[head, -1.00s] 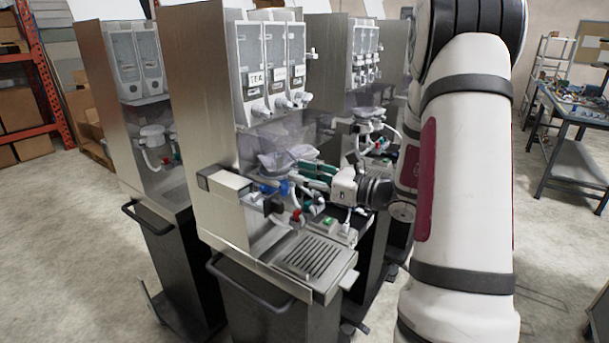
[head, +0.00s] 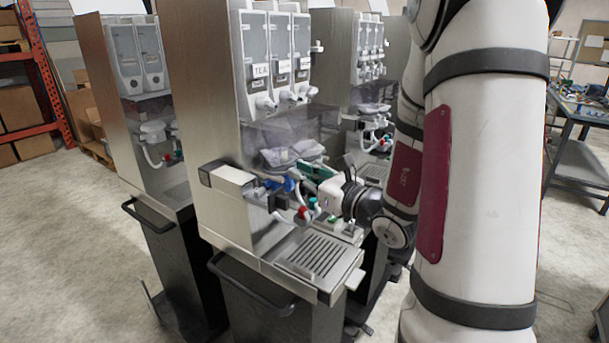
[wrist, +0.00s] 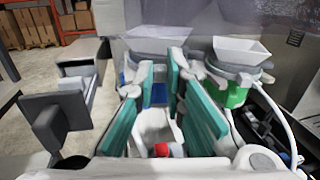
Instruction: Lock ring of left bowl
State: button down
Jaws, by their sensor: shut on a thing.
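The left bowl is a pale funnel-shaped bowl (wrist: 157,32) at top centre of the wrist view; in the head view it (head: 279,157) sits under the dispenser's clear shroud. Its blue lock ring (wrist: 158,93) shows in part between my fingers, and its blue also shows in the head view (head: 288,184). My gripper (wrist: 160,82) has teal finger pads on both sides of the ring and is shut on it; the exact contact is partly hidden. The right bowl (wrist: 241,50) has a green ring (wrist: 234,94) close to the right of my fingers.
A red-capped tap (wrist: 161,150) lies low between my fingers. A grey box on a bracket (wrist: 62,112) stands left of my gripper. A white hose (wrist: 283,125) curves down at right. The slotted drip tray (head: 314,256) is below in the head view.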

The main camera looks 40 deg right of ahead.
jog(key=m+h+p, duration=0.1)
jog(key=p, duration=0.1)
jog(key=a+h+p, duration=0.1)
jog(key=h+p, duration=0.1)
jog(key=shift+s+a+r+m, duration=0.15)
jog(key=shift+s+r+m, duration=0.05)
jog(key=shift+m, duration=0.2)
jog(key=shift+f, duration=0.1)
jog(key=shift+f, duration=0.1)
jog(key=c, duration=1.6)
grip_release()
jog(key=shift+c, duration=0.2)
jog(key=shift+w, duration=0.15)
